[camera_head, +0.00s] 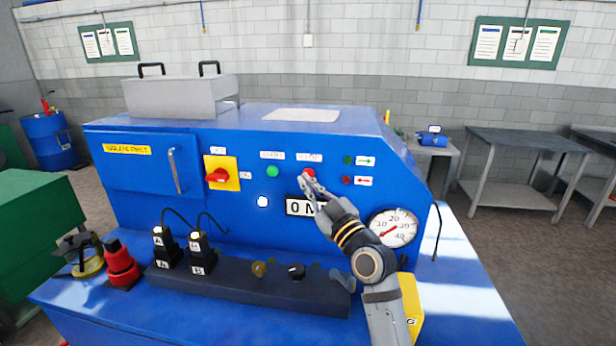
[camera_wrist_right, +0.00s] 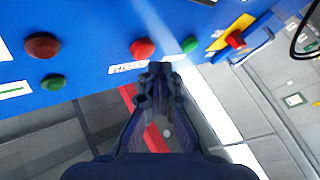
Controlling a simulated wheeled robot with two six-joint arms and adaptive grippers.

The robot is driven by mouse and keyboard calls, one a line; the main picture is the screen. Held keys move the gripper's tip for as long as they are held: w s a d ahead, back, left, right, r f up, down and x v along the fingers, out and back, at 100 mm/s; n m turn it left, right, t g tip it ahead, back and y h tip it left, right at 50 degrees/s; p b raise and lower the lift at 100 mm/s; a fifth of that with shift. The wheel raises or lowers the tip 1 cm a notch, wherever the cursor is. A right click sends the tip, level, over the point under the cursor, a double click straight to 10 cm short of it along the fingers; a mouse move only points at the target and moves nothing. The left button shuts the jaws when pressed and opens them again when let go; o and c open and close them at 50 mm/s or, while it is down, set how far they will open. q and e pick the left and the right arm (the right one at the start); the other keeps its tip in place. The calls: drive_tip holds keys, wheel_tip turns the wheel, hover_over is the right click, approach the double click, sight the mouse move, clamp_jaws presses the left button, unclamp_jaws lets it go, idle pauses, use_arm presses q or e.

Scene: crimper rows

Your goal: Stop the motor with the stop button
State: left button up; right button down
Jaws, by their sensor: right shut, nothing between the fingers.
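The red stop button (camera_head: 309,172) sits on the blue machine's front panel under a white label, right of the green start button (camera_head: 272,171). In the right wrist view the stop button (camera_wrist_right: 143,48) shows as a red dome beside its upside-down label (camera_wrist_right: 128,68), with the green start button (camera_wrist_right: 190,44) next to it. My right gripper (camera_head: 305,182) is shut and empty, its fingertips at the stop button and overlapping its lower edge in the head view. In the wrist view the fingertips (camera_wrist_right: 160,68) lie just beside the button; I cannot tell whether they touch. My left gripper is not in view.
A red rotary switch (camera_head: 218,175) on a yellow plate is left of the buttons. A display (camera_head: 297,207) is partly hidden by my gripper. A gauge (camera_head: 393,228) sits lower right. Black plugs (camera_head: 165,245) stand on the ledge.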

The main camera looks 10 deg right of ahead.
drive_tip(key=s, duration=0.1)
drive_tip(key=s+a+b, duration=0.1)
drive_tip(key=s, duration=0.1)
drive_tip(key=s+a, duration=0.1)
drive_tip(key=shift+s, duration=0.3)
idle(0.3)
drive_tip(key=shift+f, duration=0.1)
drive_tip(key=shift+w, duration=0.1)
